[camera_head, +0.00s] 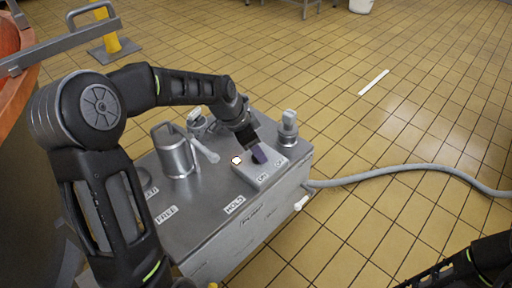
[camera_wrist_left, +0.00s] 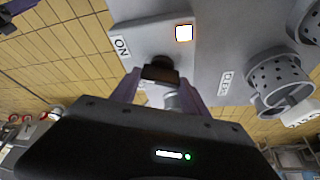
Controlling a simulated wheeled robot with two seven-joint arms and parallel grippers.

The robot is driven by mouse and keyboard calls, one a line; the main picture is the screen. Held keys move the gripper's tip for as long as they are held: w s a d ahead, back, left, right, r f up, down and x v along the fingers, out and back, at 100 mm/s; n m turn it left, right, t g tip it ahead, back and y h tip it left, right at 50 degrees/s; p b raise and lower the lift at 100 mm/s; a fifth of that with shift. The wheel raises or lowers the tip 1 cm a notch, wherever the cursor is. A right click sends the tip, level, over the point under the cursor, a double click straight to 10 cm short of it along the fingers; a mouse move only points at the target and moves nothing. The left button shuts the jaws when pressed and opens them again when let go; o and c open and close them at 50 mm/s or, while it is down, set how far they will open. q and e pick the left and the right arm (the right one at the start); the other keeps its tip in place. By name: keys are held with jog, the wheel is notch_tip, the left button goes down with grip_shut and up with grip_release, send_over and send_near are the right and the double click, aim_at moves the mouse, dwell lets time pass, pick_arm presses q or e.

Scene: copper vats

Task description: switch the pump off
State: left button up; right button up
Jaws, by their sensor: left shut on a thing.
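The pump's grey switch box (camera_head: 270,176) sits on the metal top of a unit, with labels ON and OFF along its front edge. A small lamp (camera_head: 236,160) on it glows white with an orange rim; the lamp also shows in the wrist view (camera_wrist_left: 184,33). My left gripper (camera_head: 259,154) reaches down onto the box. In the wrist view its two purple fingers stand on either side of a dark switch knob (camera_wrist_left: 160,68), shut on it. The knob's exact setting is unclear. My right gripper is out of view.
A metal canister (camera_head: 175,152) and a valve with a pale lever (camera_head: 204,150) stand left of the box. A capped fitting (camera_head: 288,128) stands behind it. A grey hose (camera_head: 400,172) runs right across the tiled floor. A copper vat rim (camera_head: 20,75) is at far left.

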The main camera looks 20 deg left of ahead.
pick_arm(q)
jog(key=n+y, duration=0.1)
jog(key=n, duration=0.2)
jog(key=shift+d+t, duration=0.1)
jog(key=shift+t, duration=0.2)
jog(key=shift+d+n+y, duration=0.1)
jog(key=shift+n+y, duration=0.2)
jog(key=shift+n, duration=0.6)
jog(key=n+y+b, duration=0.1)
jog(key=n+b, duration=0.1)
jog(key=n, duration=0.1)
jog(key=shift+f+t+b, duration=0.15)
jog(key=shift+t+b, duration=0.15)
jog(key=shift+b, duration=0.05)
jog(key=shift+s+n+y+b, duration=0.1)
jog(key=shift+n+y+b, duration=0.7)
jog(key=shift+n, duration=0.6)
jog(key=o, duration=1.4)
jog(key=shift+r, duration=0.2)
